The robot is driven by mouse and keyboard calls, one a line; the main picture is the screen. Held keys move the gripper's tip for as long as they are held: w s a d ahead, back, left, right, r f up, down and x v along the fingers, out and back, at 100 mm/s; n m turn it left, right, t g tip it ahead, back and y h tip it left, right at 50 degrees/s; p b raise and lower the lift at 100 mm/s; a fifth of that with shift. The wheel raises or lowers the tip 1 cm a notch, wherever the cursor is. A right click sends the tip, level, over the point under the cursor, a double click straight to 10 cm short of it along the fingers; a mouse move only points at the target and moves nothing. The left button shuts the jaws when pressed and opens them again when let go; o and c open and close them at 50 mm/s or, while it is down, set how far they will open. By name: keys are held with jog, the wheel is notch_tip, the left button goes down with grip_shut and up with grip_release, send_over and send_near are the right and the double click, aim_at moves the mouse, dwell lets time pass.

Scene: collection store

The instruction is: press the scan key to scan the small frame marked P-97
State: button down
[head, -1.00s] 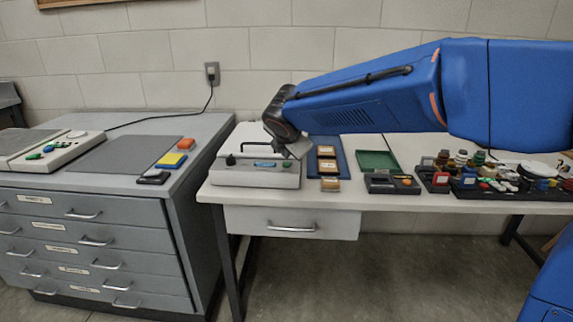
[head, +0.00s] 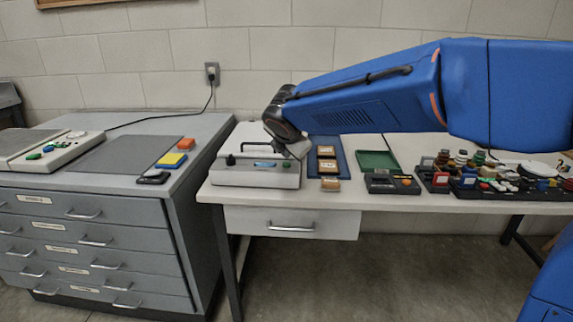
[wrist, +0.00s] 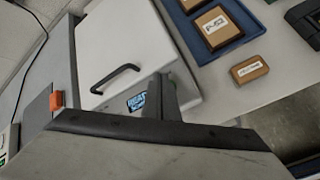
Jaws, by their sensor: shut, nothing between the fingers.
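The scanner (head: 256,176) is a light grey box on the white table, with its lid down, a black lid handle (wrist: 115,78) and a small lit display (wrist: 136,101) on its front. The display's text is too small to read surely. My gripper (head: 288,155) is shut and empty, pointing down at the scanner's front right. It also shows in the wrist view (wrist: 162,97), right of the display. It hides the spot under it, so I cannot make out the scan key or tell contact. A brown labelled frame (wrist: 250,70) lies outside the blue tray; its mark is unreadable.
The blue tray (head: 340,155) right of the scanner holds brown labelled frames (head: 326,152). Farther right are a green tray (head: 377,160), a dark device (head: 392,184) and several small items. A grey drawer cabinet (head: 95,235) stands left, with coloured blocks on top.

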jog(key=shift+f, duration=0.2)
dwell(0.5)
jog(key=shift+f, duration=0.25)
